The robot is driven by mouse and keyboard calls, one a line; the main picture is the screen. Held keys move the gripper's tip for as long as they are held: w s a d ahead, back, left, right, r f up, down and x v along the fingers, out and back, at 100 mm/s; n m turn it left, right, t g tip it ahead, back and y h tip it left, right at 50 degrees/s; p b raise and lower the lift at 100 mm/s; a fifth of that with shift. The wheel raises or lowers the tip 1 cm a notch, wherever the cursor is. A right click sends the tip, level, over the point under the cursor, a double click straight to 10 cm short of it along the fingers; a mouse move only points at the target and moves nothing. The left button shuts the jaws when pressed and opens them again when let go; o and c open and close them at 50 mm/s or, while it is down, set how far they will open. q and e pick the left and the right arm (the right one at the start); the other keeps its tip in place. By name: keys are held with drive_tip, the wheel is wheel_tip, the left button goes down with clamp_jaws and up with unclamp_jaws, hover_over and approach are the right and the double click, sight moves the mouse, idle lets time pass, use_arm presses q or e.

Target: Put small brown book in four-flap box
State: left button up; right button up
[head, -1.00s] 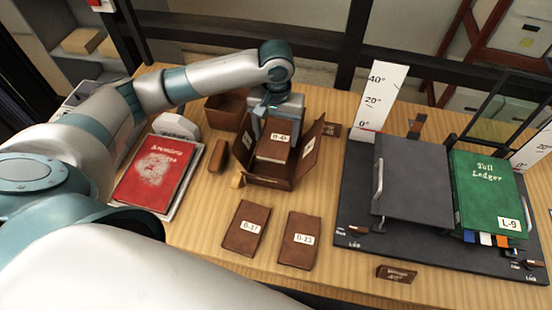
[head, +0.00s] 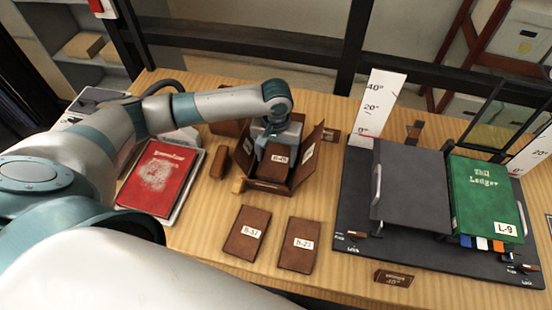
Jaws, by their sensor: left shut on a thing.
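The four-flap box (head: 306,165) is brown and stands open in the middle of the table, with flaps raised at its sides. My left gripper (head: 274,148) reaches down over the box from behind. It is shut on a small brown book (head: 274,170) with a white label, held within the box's opening. The fingertips are partly hidden, and I cannot tell if the book touches the box floor. Two other small brown books, B-17 (head: 247,233) and B-23 (head: 299,245), lie flat in front of the box. My right gripper is not in view.
A red book (head: 158,175) lies on a pale tray at left. A brown block (head: 219,162) stands left of the box. A dark cradle (head: 412,180) and a green ledger (head: 483,195) fill the right. Bare wood shows around the two flat books.

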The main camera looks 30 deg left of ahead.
sight(276, 159)
use_arm(q)
drive_tip(key=shift+f, duration=1.05)
drive_tip(key=shift+f, duration=0.1)
drive_tip(key=o, duration=0.9)
drive_tip(key=shift+r, duration=0.35)
wheel_tip(276, 159, up, 10)
drive_tip(key=b, duration=0.2)
drive_tip(key=shift+b, duration=0.3)
drive_tip(key=shift+r, duration=0.75)
